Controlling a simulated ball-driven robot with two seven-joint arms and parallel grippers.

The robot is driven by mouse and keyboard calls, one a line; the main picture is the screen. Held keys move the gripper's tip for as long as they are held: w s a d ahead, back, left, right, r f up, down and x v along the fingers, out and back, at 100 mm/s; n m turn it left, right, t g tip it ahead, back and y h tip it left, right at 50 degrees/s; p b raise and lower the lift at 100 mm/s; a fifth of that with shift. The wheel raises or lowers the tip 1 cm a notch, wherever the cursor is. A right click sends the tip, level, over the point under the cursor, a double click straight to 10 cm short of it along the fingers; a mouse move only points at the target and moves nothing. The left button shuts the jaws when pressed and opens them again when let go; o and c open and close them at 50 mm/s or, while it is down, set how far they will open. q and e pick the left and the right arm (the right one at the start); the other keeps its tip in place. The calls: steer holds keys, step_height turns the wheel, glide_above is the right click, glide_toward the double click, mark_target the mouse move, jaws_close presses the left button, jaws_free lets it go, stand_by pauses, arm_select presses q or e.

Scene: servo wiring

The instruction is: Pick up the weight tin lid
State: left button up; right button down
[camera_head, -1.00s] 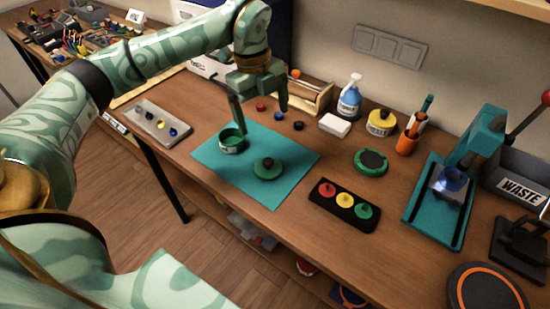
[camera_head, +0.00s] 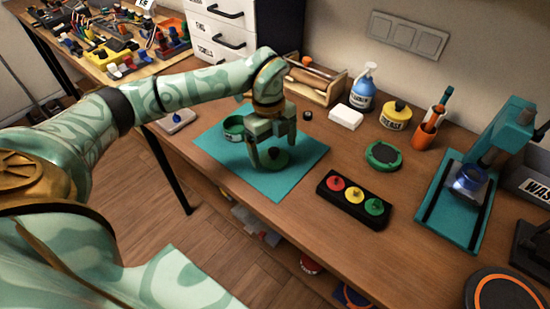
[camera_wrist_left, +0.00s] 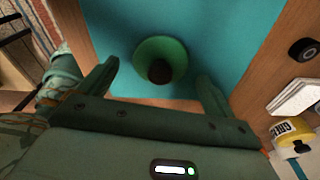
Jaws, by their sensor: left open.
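The weight tin lid, a round green disc (camera_head: 277,161) with a dark knob in its middle, lies flat on the teal mat (camera_head: 303,165). It also shows in the left wrist view (camera_wrist_left: 160,60), knob toward the camera. My left gripper (camera_head: 272,154) is open and empty, pointing down over the lid. In the wrist view the lid sits ahead of and between the two spread fingers (camera_wrist_left: 157,80). The fingers partly hide the lid in the head view. My right gripper is not in view.
A black tray (camera_head: 352,211) with red, yellow and green knobbed pieces lies right of the mat. A green round dish (camera_head: 383,156), white block (camera_head: 345,118), spray bottle (camera_head: 363,88) and yellow jar (camera_head: 395,115) stand farther back. The mat's front half is clear.

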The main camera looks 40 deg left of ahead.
arm_select(q)
steer(key=shift+f, duration=0.8)
steer(key=shift+r, duration=0.1)
steer(key=shift+c, duration=1)
steer(key=c, duration=0.9)
